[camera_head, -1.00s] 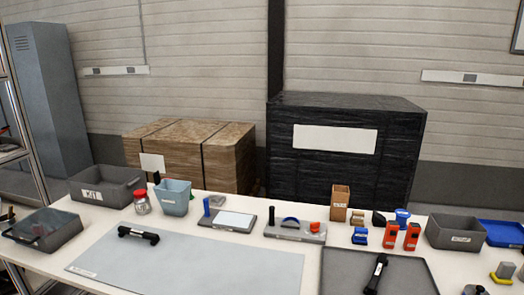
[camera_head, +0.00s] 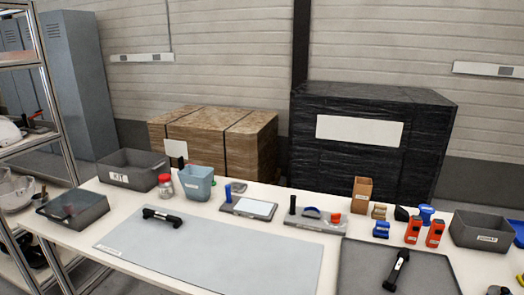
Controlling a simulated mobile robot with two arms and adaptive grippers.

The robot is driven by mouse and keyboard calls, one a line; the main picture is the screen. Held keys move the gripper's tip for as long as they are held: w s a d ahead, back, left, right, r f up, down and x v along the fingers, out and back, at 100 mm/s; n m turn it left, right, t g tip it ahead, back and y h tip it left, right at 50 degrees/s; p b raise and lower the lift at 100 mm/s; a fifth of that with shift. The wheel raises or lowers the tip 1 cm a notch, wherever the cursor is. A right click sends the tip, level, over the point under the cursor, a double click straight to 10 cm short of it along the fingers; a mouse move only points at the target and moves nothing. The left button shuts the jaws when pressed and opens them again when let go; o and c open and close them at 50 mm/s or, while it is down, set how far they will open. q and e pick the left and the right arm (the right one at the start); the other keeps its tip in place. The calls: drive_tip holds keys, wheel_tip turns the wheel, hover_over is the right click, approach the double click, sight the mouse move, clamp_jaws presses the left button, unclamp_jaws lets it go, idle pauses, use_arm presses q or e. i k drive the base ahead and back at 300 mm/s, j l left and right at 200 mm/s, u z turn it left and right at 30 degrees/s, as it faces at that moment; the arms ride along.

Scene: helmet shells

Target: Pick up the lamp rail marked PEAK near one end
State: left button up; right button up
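Two black rail-like bars lie on the table. One black bar (camera_head: 162,217) lies on the left part of the grey mat (camera_head: 218,256). The other black bar (camera_head: 397,270) lies slantwise on the dark grey tray (camera_head: 357,261) at the front right, with a small white label near its upper end. The label lettering is too small to read, so I cannot tell which bar is marked PEAK. Neither of my grippers is in view.
A grey KIT bin (camera_head: 133,171), a blue-grey bin (camera_head: 197,183), a red-lidded jar (camera_head: 165,186) and a cardboard box (camera_head: 362,190) stand along the back. Orange devices (camera_head: 414,229) stand behind the tray. The mat's middle is clear. A shelf rack (camera_head: 45,88) stands at left.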

sight(178, 221)
drive_tip(key=i+j, duration=0.25)
drive_tip(key=j, duration=0.2)
drive_tip(key=i+j+u, duration=0.15)
drive_tip(key=j, duration=0.3)
drive_tip(key=i+j, duration=0.35)
drive_tip(key=j+u, duration=0.05)
drive_tip(key=j, duration=0.05)
